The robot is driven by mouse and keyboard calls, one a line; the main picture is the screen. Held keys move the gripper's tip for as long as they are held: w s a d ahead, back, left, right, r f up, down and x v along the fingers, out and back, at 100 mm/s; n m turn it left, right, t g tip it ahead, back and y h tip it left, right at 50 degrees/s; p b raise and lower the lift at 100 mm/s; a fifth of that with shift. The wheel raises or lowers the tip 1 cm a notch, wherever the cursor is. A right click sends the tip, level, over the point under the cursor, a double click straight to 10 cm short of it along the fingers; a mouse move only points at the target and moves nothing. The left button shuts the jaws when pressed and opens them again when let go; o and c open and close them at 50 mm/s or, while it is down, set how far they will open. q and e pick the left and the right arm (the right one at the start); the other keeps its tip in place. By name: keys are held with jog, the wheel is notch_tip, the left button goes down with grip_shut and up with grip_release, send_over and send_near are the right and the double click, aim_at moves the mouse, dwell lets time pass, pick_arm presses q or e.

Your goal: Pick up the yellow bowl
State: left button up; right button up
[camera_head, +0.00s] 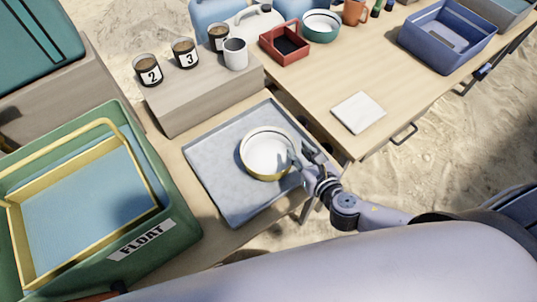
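The yellow bowl (265,166) has a white inside and a yellow outer wall. It sits upright on the grey mat (220,194). My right gripper (303,158) is at the bowl's right rim, with its fingertips over or beside the rim. I cannot tell whether the fingers are closed on the wall or only around it. My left gripper is not in view.
A green FLOAT box (177,212) with a yellow-framed inside stands at left. A raised block (205,95) behind the mat bears numbered cups and a white mug (235,54). On the table behind are a red tray (284,58), white-and-green bowl (320,36), white square (358,112) and blue crate (408,37).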

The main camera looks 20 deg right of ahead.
aim_at(294, 145)
jog(key=x, duration=0.4)
jog(key=shift+w, duration=0.2)
jog(key=shift+c, duration=0.2)
grip_shut()
